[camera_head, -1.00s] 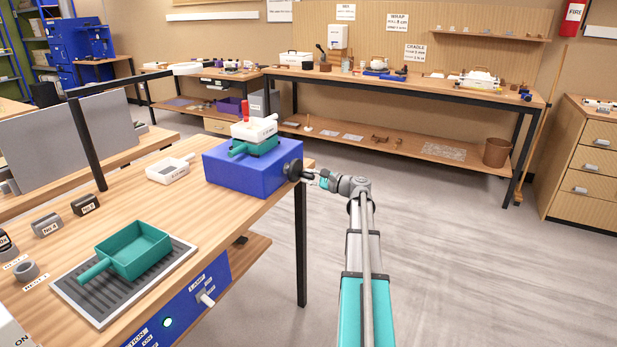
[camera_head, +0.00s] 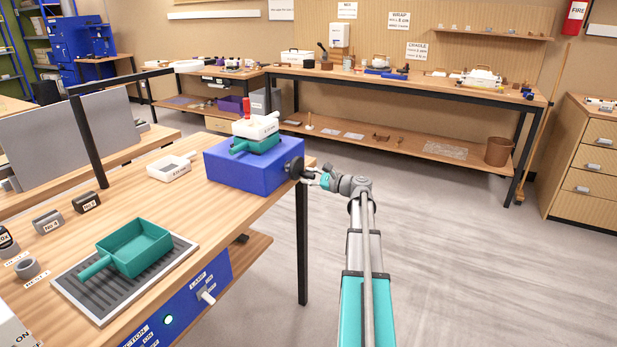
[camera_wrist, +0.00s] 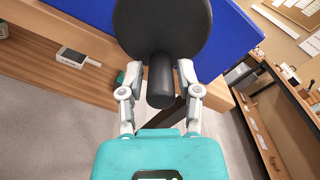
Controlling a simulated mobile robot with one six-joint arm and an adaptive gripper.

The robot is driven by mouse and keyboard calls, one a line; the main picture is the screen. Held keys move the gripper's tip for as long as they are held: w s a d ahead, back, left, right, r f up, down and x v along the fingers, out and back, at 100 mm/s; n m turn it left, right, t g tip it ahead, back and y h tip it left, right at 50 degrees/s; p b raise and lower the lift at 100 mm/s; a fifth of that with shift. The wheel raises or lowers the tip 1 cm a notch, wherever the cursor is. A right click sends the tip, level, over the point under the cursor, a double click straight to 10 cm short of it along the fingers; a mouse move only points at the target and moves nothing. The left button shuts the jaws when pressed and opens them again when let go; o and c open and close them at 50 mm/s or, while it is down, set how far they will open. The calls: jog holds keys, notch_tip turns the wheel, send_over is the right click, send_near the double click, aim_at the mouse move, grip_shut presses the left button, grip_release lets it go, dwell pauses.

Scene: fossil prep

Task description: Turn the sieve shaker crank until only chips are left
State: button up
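The blue sieve shaker (camera_head: 240,172) stands at the right end of the wooden bench. A teal sieve (camera_head: 262,144) and a white sieve with a red upright piece (camera_head: 256,127) are stacked on top. Its black crank disc (camera_head: 294,167) is on the right side. In the wrist view the crank's black handle (camera_wrist: 160,82) points toward me from the disc (camera_wrist: 165,25). My gripper (camera_wrist: 160,76) is open, with one finger on each side of the handle and a gap showing beside it. The sieve contents cannot be made out.
A teal pan (camera_head: 134,247) lies on a grey ribbed mat (camera_head: 88,300) at the bench front. A white labelled tray (camera_head: 170,168) is left of the shaker. A blue switch panel (camera_head: 190,300) is below the bench edge. The floor right of the bench is clear.

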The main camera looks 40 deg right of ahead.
jog(key=shift+o, duration=0.6)
jog(key=v, duration=1.2)
dwell(1.1)
